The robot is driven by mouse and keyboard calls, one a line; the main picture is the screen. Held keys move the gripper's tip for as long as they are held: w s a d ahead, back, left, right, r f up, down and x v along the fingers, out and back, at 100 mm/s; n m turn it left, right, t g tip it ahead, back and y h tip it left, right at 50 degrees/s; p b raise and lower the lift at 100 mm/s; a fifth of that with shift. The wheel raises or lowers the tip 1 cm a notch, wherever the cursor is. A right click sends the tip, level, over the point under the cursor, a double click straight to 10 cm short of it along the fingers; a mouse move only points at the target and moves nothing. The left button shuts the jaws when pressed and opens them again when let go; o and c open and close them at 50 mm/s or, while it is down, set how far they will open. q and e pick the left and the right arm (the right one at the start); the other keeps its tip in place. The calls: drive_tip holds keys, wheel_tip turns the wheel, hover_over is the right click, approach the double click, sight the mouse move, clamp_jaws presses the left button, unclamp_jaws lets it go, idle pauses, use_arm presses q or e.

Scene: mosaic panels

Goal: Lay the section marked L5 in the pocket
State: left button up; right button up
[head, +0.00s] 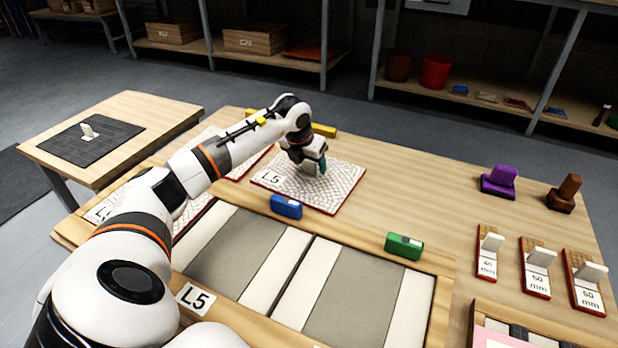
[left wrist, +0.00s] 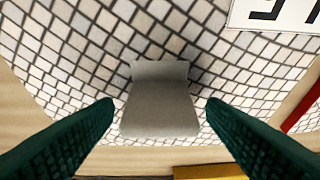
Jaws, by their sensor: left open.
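The section marked L5 (head: 342,188) is a white mosaic panel with a red edge, lying flat on the table. It also fills much of the left wrist view (left wrist: 60,45), with its label (left wrist: 275,14) at the upper right. A grey block-like grip (left wrist: 160,105) stands on it. My left gripper (head: 318,168) is over the panel; in the left wrist view its green fingers (left wrist: 160,112) are open on either side of the grip, with gaps visible. The pocket (head: 232,252) has a grey bed, with an L5 plate (head: 195,298) in front. My arm hides its left part. My right gripper is not in view.
Blue (head: 286,206) and green (head: 404,246) blocks sit by the frame's back edge. A second grey bed (head: 350,292) lies to the right. Other mosaic panels are partly behind my arm. Gauges marked in mm (head: 537,268) stand at right. The table's right middle is clear.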

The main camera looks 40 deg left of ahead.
use_arm(q)
drive_tip(key=c, duration=1.4)
drive_tip(key=shift+r, duration=0.1)
clamp_jaws()
